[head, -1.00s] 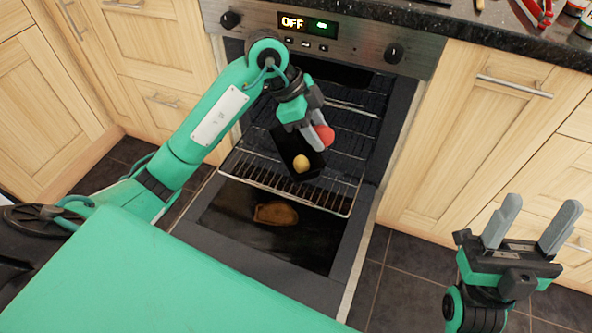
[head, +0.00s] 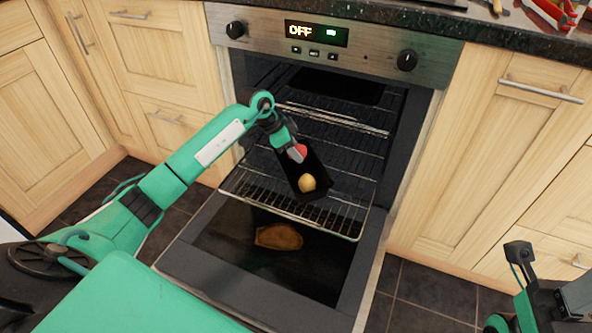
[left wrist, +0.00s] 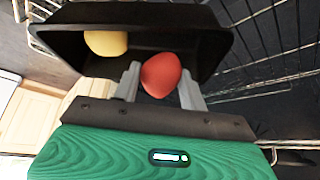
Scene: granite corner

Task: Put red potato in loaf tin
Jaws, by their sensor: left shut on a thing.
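The red potato (head: 299,151) is held between the fingers of my left gripper (head: 296,155); it also shows in the left wrist view (left wrist: 161,74). The black loaf tin (head: 318,172) stands tilted in the picture on the oven's wire rack. In the left wrist view the potato overlaps the near side of the tin (left wrist: 190,22); whether it touches the tin's floor I cannot tell. My right gripper (head: 556,298) is at the lower right, partly cut off by the frame, far from the tin.
A yellow, rounded item (head: 307,183) lies in the tin's near end. The oven rack (head: 345,224) is pulled out over the open oven door (head: 225,270). A brown, flat item (head: 278,237) lies on the door. Wooden cabinets flank the oven, and a dark counter runs above.

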